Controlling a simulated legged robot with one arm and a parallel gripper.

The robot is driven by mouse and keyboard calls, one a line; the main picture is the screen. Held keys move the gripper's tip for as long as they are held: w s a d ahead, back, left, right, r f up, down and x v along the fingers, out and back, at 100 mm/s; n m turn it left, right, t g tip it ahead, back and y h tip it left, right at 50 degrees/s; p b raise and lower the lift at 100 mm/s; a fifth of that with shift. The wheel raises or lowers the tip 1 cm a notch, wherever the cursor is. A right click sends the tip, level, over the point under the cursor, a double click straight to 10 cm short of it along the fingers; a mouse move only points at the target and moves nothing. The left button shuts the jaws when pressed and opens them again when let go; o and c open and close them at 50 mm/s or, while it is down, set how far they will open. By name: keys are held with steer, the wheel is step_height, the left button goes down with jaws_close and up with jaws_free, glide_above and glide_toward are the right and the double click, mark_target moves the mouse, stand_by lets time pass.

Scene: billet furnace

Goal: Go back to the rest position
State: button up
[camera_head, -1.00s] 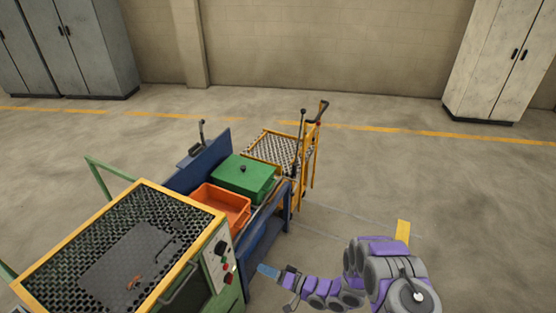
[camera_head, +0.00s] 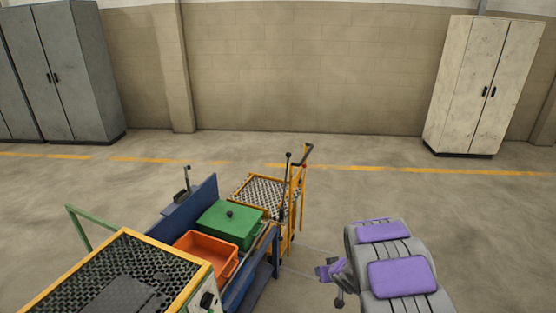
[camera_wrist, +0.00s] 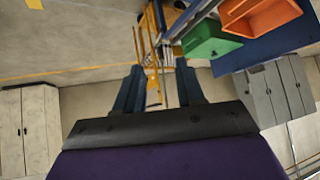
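My arm is folded at the lower right of the head view, in purple and grey, with its end (camera_head: 335,272) drawn in close to the arm body. In the wrist view my gripper (camera_wrist: 159,78) shows two dark fingers standing apart with nothing between them. Past the fingers I see floor and the yellow cart. The gripper touches nothing that I can see. In the head view its fingers are too small and partly hidden to make out.
A blue bench (camera_head: 258,283) holds an orange bin (camera_head: 208,250) and a green lidded box (camera_head: 232,222). A yellow cart (camera_head: 297,205) stands behind it, a yellow-framed furnace (camera_head: 190,283) at lower left. A grey cabinet (camera_head: 85,80) and white cabinet (camera_head: 482,85) line the wall. Floor between is clear.

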steer(key=s+d+r+m+g+h, duration=0.2)
steer(key=s+d+r+h, duration=0.15)
steer(key=s+r, duration=0.5)
steer(key=s+d+r+m+g+h, duration=0.1)
steer(key=s+d+r+g+h, duration=0.1)
steer(key=s+d+r, duration=0.45)
steer(key=s+a+r+g+y, duration=0.1)
steer(key=s+a+r+g, duration=0.1)
steer(key=s, duration=0.9)
steer(key=s+a+r+g+y, duration=0.1)
steer(key=s+a+r, duration=0.3)
steer(key=s, duration=0.7)
steer(key=s+a+r+g+y, duration=0.1)
steer(key=s+a+r+g, duration=0.2)
steer(key=s+a, duration=0.3)
steer(key=s+r, duration=0.1)
steer(key=s, duration=0.4)
steer(key=shift+s+a+n, duration=0.15)
steer(key=shift+s+n, duration=0.1)
steer(key=shift+n, duration=0.05)
steer(key=shift+c, duration=0.2)
